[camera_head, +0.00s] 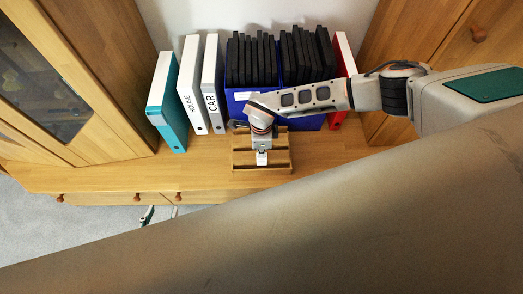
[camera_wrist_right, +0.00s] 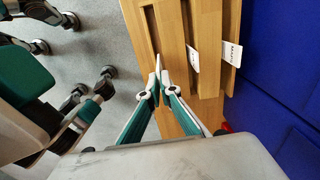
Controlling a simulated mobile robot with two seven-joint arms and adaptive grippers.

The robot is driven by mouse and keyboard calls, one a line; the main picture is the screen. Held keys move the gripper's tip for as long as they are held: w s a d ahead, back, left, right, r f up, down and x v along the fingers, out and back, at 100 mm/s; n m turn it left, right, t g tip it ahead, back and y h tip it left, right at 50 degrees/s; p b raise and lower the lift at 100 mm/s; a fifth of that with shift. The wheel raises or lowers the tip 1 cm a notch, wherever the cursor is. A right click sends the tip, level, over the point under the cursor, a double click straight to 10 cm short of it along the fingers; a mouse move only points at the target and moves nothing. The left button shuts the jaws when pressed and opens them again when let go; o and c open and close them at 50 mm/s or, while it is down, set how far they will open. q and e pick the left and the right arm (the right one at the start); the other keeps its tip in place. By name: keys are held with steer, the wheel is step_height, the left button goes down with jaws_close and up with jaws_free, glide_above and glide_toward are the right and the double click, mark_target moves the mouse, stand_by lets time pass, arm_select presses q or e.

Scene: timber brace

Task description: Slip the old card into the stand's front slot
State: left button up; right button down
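The wooden stand (camera_head: 242,161) sits on the desk with its slotted rails. In the right wrist view the stand (camera_wrist_right: 171,38) fills the upper middle. One white card (camera_wrist_right: 193,58) stands in its middle slot and a second white card with lettering (camera_wrist_right: 232,52) in its back slot. I cannot tell which one is the old card. My left gripper (camera_head: 160,214) shows only as two separated fingertips below the desk's front edge.
A blue box (camera_head: 238,103) of black cases stands behind the stand. White binders (camera_head: 190,88), a teal binder (camera_head: 166,105) and a red binder (camera_head: 344,62) flank it. The desk (camera_head: 110,177) is clear left of the stand. A wooden cabinet (camera_head: 100,95) rises at left.

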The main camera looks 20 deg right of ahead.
arm_select(q)
steer(key=shift+w+r, duration=0.3)
steer(key=shift+a+f, duration=0.1)
arm_select(e)
steer(key=shift+f, duration=0.15)
steer(key=shift+f+b, duration=0.5)
steer(key=shift+f, duration=0.4)
steer(key=shift+f+b, duration=0.6)
steer(key=shift+f, duration=0.6)
steer(key=shift+f+b, duration=0.3)
steer(key=shift+f, duration=0.35)
arm_select(q)
steer(key=shift+g, duration=0.3)
steer(key=f, duration=0.1)
steer(key=s+f, duration=0.1)
steer(key=f, duration=0.1)
steer(key=s+f, duration=0.1)
steer(key=shift+f, duration=0.2)
steer(key=shift+s, duration=0.15)
